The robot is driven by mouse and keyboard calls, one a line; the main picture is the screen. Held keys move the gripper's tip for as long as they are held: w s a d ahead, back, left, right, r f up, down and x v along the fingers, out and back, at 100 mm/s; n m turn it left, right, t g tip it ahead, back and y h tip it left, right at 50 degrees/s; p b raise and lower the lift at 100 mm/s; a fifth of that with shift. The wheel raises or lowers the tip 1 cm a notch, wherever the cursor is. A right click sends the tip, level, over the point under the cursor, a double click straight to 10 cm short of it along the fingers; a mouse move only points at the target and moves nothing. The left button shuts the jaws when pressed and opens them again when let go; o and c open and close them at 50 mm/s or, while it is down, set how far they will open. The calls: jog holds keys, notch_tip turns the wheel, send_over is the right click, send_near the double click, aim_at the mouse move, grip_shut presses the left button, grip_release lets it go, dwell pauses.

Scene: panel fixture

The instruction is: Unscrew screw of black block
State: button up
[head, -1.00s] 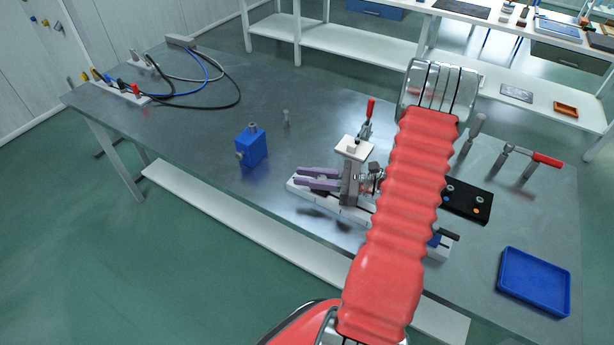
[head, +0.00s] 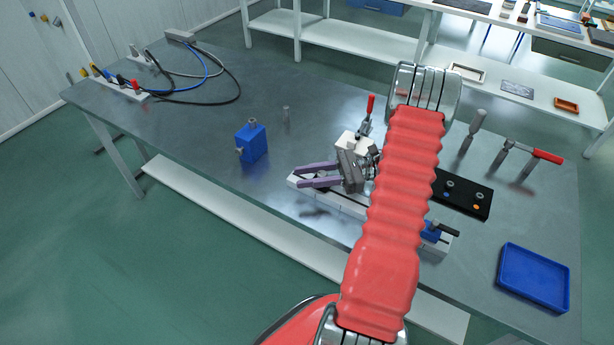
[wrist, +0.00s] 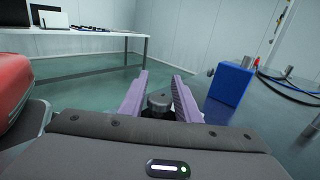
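My gripper (head: 299,178) has two long purple fingers, spread apart with a gap between them. It is near the left end of a white rail fixture (head: 346,206) in the head view. In the wrist view a dark grey round screw-like knob (wrist: 160,103) shows between the fingers, with something black around its foot. I cannot tell whether the fingers touch it. I cannot make out a black block under the gripper in the head view; my gripper and arm cover part of the fixture.
A blue block (head: 251,143) with metal fittings and a small grey pin (head: 286,113) stand left of the fixture. A black plate (head: 470,198), red-handled clamps, a blue clamp piece (head: 431,231) and a blue tray (head: 533,277) are right. Cables (head: 215,88) lie at the back left.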

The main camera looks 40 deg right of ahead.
jog(key=shift+o, duration=1)
jog(key=v, duration=1.4)
jog(key=shift+w, duration=0.1)
jog(key=w+a+r+n+g, duration=0.1)
jog(key=a, duration=0.1)
jog(key=w+a+r+n+g+h, duration=0.1)
jog(key=a+r+g, duration=0.1)
jog(key=a, duration=0.1)
jog(key=w+a+r+n+g, duration=0.1)
jog(key=w+a+r, duration=0.1)
jog(key=a, duration=0.1)
jog(key=shift+r+n+g, duration=0.15)
jog(key=shift+n+g, duration=0.15)
jog(key=shift+n, duration=0.1)
jog(key=s+a+r+n+g+h, duration=0.15)
jog(key=a+r+n+h, duration=0.35)
jog(key=a, duration=0.5)
jog(key=s+a+r+n+g+h, duration=0.1)
jog(key=a+r+n+g+h, duration=0.3)
jog(key=a, duration=0.6)
jog(key=s+a+r+n+t+h, duration=0.5)
jog(key=s+a+r+n+t, duration=0.1)
jog(key=n, duration=0.5)
jog(key=shift+s+a+t+h, duration=0.35)
jog(key=shift+s+a, duration=0.25)
jog(key=shift+a, duration=0.6)
